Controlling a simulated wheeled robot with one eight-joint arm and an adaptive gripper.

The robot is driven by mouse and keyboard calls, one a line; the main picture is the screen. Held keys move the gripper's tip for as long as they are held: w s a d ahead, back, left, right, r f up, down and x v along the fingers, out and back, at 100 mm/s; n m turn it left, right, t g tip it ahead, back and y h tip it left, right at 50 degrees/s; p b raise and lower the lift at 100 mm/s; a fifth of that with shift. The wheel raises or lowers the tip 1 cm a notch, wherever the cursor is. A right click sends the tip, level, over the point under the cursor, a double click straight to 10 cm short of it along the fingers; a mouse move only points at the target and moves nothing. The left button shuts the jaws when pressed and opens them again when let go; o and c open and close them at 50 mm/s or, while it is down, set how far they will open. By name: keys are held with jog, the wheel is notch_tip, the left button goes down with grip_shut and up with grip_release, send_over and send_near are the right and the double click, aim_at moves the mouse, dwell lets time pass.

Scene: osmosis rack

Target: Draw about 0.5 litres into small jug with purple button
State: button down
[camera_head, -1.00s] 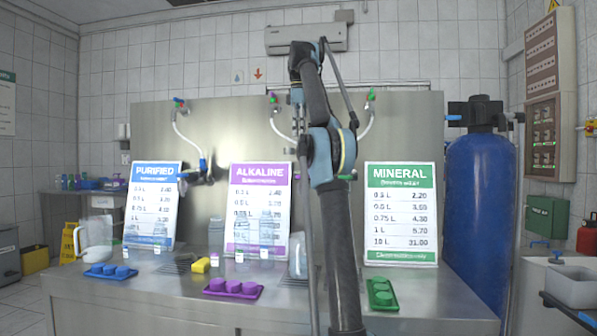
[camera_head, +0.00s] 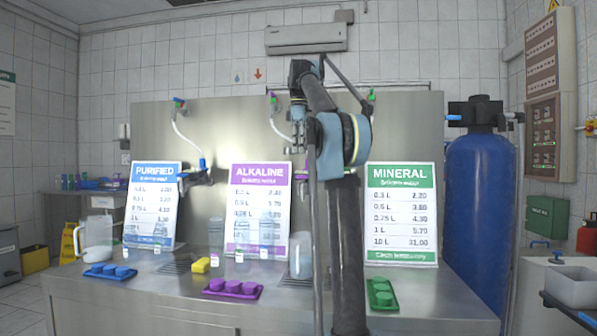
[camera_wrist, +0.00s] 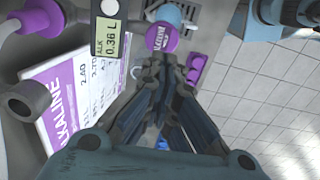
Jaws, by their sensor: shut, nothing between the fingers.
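In the wrist view, a round purple button (camera_wrist: 160,37) with white lettering sits just beyond the tips of my gripper (camera_wrist: 155,66). My gripper is shut and empty; I cannot tell whether it touches the button. Beside the button, a small display (camera_wrist: 108,35) reads ALK 0.36 L. In the head view, a small clear jug (camera_head: 300,258) stands on the counter below the alkaline spot, partly hidden by my arm. The alkaline hose (camera_head: 280,128) hangs above it. My gripper (camera_head: 299,143) also shows there, near the steel back panel.
The alkaline price board (camera_head: 257,210) stands left of the jug. A purple tray (camera_head: 213,292) of round caps lies in front on the counter, with a yellow sponge (camera_head: 201,265) nearby. A larger jug (camera_head: 97,238) stands at left, and a green tray (camera_head: 393,306) at right.

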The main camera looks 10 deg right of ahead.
jog(key=shift+f, duration=3.9)
jog(key=shift+f, duration=0.9)
jog(key=shift+r, duration=0.1)
notch_tip(320, 180, up, 14)
dwell(0.8)
dwell(0.5)
